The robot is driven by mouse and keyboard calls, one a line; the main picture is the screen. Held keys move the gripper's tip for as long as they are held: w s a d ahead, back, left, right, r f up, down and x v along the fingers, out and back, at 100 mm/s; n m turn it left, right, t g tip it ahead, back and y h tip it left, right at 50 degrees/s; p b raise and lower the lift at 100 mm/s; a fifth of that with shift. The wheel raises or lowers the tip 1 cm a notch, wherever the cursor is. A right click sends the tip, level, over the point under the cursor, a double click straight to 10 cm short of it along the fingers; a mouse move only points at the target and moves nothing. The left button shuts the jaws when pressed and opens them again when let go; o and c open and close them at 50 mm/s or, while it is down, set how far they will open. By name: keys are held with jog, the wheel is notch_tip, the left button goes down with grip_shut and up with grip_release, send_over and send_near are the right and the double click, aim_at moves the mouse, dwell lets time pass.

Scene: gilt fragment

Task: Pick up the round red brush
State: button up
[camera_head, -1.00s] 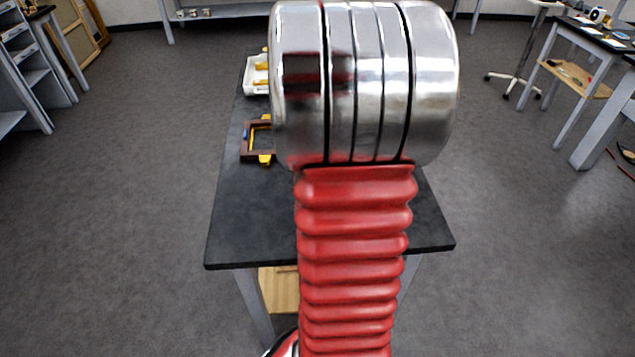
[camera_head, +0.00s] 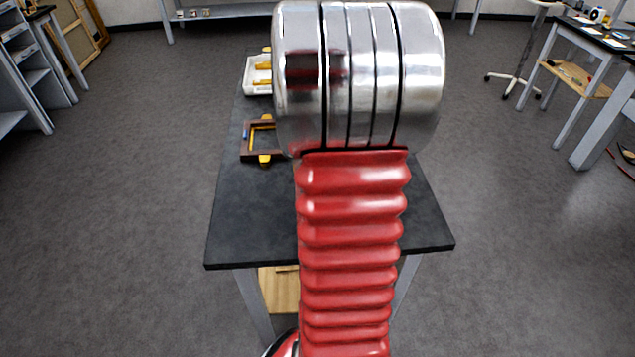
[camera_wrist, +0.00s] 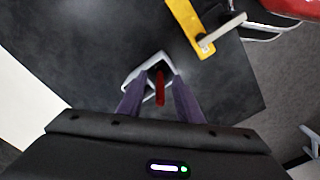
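The round red brush appears in the wrist view as a small dark red shape (camera_wrist: 160,88), lying over the dark table between my two purple fingers. My gripper (camera_wrist: 160,78) looks open, with a gap on each side of the red shape. I cannot tell how far below the fingertips it lies. A pale grey angular piece (camera_wrist: 132,80) shows around the fingertips; what it is is unclear. In the head view my arm hides the brush and my gripper.
The dark table (camera_head: 250,215) carries a brown wooden frame with yellow parts (camera_head: 246,155) and a white tray (camera_head: 250,78) at its left side. A yellow strip (camera_wrist: 185,20) with a pale bar shows in the wrist view. A side table (camera_head: 550,70) stands right.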

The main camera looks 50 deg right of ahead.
grip_shut()
dwell(0.4)
jog(key=shift+r, duration=0.1)
notch_tip(320, 180, up, 10)
jog(key=shift+f, duration=0.1)
dwell(0.7)
dwell(0.3)
